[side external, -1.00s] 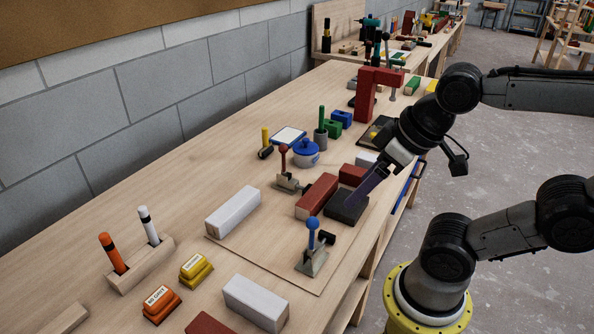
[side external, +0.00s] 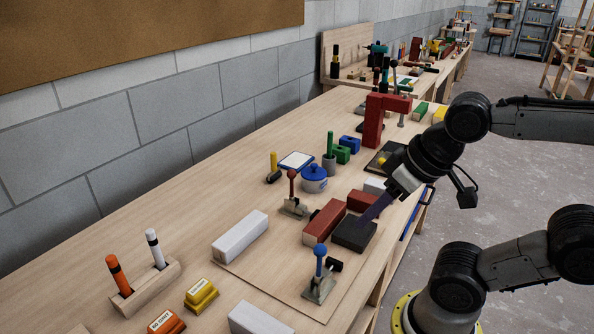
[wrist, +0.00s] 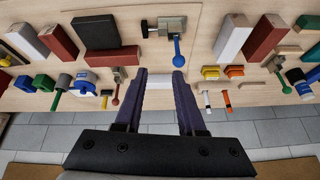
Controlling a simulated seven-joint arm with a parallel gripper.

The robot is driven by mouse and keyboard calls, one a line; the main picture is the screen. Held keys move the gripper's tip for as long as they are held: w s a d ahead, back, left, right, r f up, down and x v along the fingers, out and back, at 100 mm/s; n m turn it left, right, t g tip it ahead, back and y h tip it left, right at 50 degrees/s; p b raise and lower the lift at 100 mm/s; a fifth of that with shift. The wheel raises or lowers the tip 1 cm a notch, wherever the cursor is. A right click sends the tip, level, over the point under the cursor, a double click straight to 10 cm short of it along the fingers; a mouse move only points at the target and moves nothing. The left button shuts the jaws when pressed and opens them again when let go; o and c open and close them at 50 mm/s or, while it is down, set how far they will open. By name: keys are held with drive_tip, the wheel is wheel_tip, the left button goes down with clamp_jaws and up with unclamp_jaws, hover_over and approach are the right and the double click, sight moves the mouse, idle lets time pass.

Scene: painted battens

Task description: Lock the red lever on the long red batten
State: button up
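The long red batten (side external: 324,222) lies on a thin board on the bench, and it also shows in the wrist view (wrist: 120,57). The red lever (side external: 292,182) stands upright, with a ball end, on a metal clamp (side external: 294,207) beside the batten's far-left end. In the wrist view the red lever (wrist: 116,97) is left of my fingers. My gripper (side external: 364,220) is above or beside a dark block (side external: 352,236); I cannot tell if it touches it. In the wrist view its purple fingers (wrist: 159,74) are apart, with nothing held between them.
A blue-lever clamp (side external: 318,278) stands upright nearer the front. A white batten (side external: 240,236) lies left of the red clamp. A second red batten (side external: 361,200) is close to my gripper.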

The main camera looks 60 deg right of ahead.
drive_tip(key=w+r+m, duration=0.1)
drive_tip(key=m, duration=0.1)
drive_tip(key=w+r+m, duration=0.1)
drive_tip(key=m, duration=0.1)
drive_tip(key=w+r+m, duration=0.1)
drive_tip(key=r, duration=0.1)
drive_tip(key=shift+w+d+m, duration=0.2)
drive_tip(key=shift+w+m, duration=0.1)
drive_tip(key=shift+m, duration=0.1)
clamp_jaws()
drive_tip(key=w+d+f+m+g, duration=0.1)
drive_tip(key=w+d+m+g, duration=0.1)
drive_tip(key=w+d+m, duration=1)
drive_tip(key=shift+w+d+h, duration=0.4)
drive_tip(key=shift+w+d, duration=0.35)
drive_tip(key=shift+w, duration=0.15)
